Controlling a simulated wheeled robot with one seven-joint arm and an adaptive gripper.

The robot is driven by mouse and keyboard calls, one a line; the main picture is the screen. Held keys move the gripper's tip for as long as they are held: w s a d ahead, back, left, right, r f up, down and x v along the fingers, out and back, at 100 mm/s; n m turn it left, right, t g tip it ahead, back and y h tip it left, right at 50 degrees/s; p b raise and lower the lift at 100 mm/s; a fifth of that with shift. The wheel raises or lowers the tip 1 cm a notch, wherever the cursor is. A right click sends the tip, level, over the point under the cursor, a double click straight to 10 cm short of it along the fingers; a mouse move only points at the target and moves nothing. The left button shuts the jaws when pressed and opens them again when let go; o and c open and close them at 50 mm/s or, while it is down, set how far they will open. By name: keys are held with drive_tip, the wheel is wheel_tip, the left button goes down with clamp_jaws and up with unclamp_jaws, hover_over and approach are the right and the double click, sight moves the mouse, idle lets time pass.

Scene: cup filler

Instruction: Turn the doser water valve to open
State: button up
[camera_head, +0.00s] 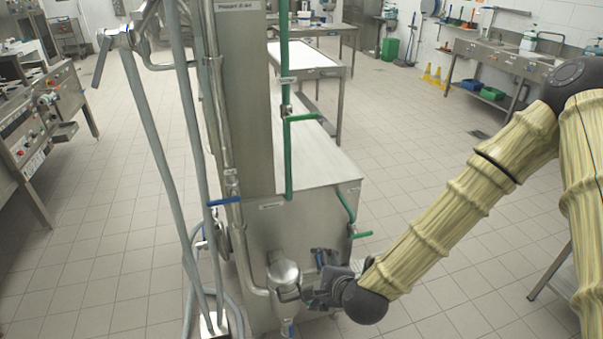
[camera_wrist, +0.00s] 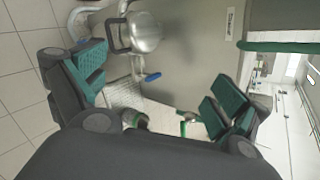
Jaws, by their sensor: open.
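My gripper (camera_head: 318,288) is open beside the round steel vessel (camera_head: 284,274) on the front of the steel machine. In the wrist view, its fingers stand apart (camera_wrist: 158,88) with nothing held between them. A small blue handle (camera_head: 289,330) sits below the vessel; it also shows between the fingers in the wrist view (camera_wrist: 152,77). Green-handled valves sit on the upright green pipe (camera_head: 303,117) and at the cabinet's right side (camera_head: 360,235). Another blue lever (camera_head: 224,201) is on the left pipe. The labels are too small to read, so I cannot tell which is the doser water valve.
Grey pipes and hoses (camera_head: 160,150) run down the machine's left side. A steel table (camera_head: 305,58) stands behind, and a control-panel machine (camera_head: 45,125) is at far left.

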drive_tip(key=w+a+r+m+t+y, duration=0.15)
drive_tip(key=w+r+m, duration=0.25)
drive_tip(key=r, duration=0.5)
drive_tip(key=w+a+r+m+t+h, duration=0.1)
drive_tip(key=w+r+m+t, duration=0.25)
drive_tip(key=r, duration=0.55)
drive_tip(key=m+t, duration=0.3)
drive_tip(key=m, duration=0.4)
approach(303, 116)
drive_tip(key=p+x, duration=0.3)
drive_tip(key=x, duration=0.6)
drive_tip(key=shift+w+a+r+p, duration=0.1)
drive_tip(key=shift+w+r+p, duration=0.05)
drive_tip(key=shift+p, duration=0.15)
drive_tip(key=shift+w+a, duration=0.2)
drive_tip(key=shift+w, duration=0.45)
drive_tip(key=c, duration=1.5)
drive_tip(key=shift+o, duration=0.2)
drive_tip(key=shift+n, duration=0.25)
